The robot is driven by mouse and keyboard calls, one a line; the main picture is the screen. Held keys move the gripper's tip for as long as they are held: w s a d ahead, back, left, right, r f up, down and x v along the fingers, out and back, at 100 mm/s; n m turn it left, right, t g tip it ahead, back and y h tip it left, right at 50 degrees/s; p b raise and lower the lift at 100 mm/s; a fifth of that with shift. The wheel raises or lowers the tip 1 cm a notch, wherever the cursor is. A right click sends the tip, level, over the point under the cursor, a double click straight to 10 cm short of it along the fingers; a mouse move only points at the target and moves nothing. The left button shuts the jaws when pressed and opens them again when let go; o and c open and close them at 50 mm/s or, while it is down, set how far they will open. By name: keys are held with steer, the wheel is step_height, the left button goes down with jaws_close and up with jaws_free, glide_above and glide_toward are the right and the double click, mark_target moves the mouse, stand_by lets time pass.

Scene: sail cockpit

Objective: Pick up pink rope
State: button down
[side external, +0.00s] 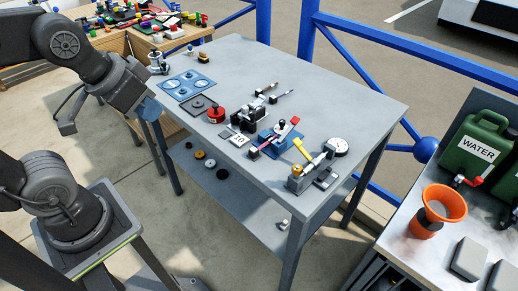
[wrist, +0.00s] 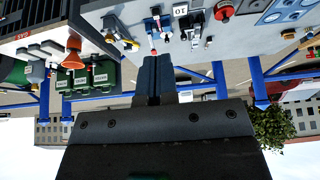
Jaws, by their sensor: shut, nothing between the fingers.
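I cannot make out a pink rope for certain in either view. My gripper (side external: 150,109) is at the table's left edge in the side view, apart from the devices. Its blue fingers (wrist: 155,58) are closed together and empty in the wrist view.
The grey table (side external: 345,90) holds several devices, among them a red knob (side external: 216,114) and a blue plate (side external: 187,86). A green water can (side external: 480,147) and an orange funnel (side external: 443,205) stand on a bench at right. The table's far right part is clear.

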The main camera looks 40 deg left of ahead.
steer(key=c, duration=1.8)
jaws_free()
steer(key=o, duration=0.9)
steer(key=g, duration=0.6)
glide_above(252, 150)
step_height(252, 150, down, 10)
steer(key=f, duration=0.8)
steer(key=shift+w+d, duration=0.1)
steer(key=shift+d, duration=0.2)
steer(key=shift+a+f, duration=0.2)
steer(key=shift+f, duration=2.65)
